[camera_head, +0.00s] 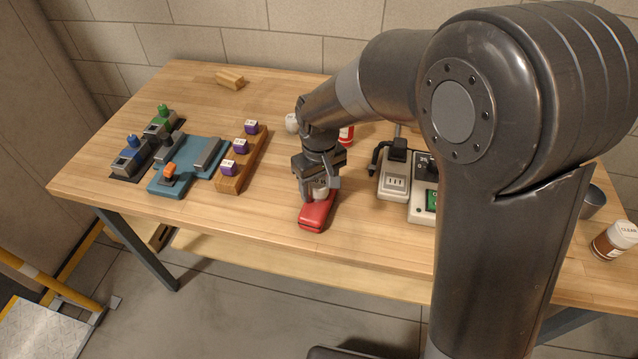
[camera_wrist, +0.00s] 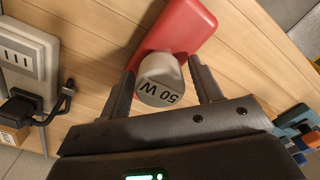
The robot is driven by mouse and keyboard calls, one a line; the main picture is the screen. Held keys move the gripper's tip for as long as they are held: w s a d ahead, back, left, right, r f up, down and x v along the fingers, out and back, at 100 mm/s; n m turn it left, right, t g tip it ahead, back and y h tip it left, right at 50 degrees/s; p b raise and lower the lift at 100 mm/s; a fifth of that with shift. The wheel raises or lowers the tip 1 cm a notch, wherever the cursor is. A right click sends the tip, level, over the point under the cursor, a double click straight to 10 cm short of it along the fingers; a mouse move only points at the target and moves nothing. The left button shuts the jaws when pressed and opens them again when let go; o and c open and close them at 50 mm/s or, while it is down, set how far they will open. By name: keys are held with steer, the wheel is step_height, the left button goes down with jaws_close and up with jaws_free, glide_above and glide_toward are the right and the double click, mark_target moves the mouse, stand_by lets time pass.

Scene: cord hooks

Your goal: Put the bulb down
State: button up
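The bulb (camera_wrist: 160,80) is a pale grey cylinder marked "50 W". In the wrist view it lies between the two fingers of my gripper (camera_wrist: 162,75), with its marked end facing the camera. In the head view the bulb (camera_head: 320,188) is small and partly hidden under my gripper (camera_head: 318,192), low over the table. The fingers stand on both sides of it; whether they press on it is not clear. A red case (camera_head: 315,214) lies right beside the bulb, and also shows behind it in the wrist view (camera_wrist: 185,27). Whether the bulb touches the case or table is hidden.
A power unit with a socket (camera_head: 394,185) stands to the right of my gripper. A wooden rack (camera_head: 240,172) with purple-marked blocks and a blue board (camera_head: 190,175) are on the left. A white round thing (camera_head: 292,122) is behind. Bare tabletop (camera_head: 270,215) lies left of the case.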

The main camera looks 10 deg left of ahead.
mark_target(320, 181)
steer(key=shift+o, duration=0.4)
steer(key=shift+r, duration=0.15)
step_height(320, 181, up, 12)
steer(key=shift+d, duration=0.1)
steer(key=s+d+r+m+t, duration=0.1)
steer(key=s+d+r+m, duration=0.15)
steer(key=d, duration=0.55)
steer(key=s+d+r+m+t, duration=0.2)
steer(key=d+r, duration=0.1)
steer(key=d, duration=0.4)
steer(key=s+d+m+t, duration=0.2)
steer(key=s+d+m, duration=0.2)
steer(key=s+d, duration=0.6)
steer(key=shift+s+d+t, duration=0.25)
steer(key=shift+d+t, duration=0.05)
steer(key=shift+d, duration=0.6)
steer(key=shift+f+m, duration=0.1)
steer(key=shift+m, duration=0.15)
stand_by(3.2)
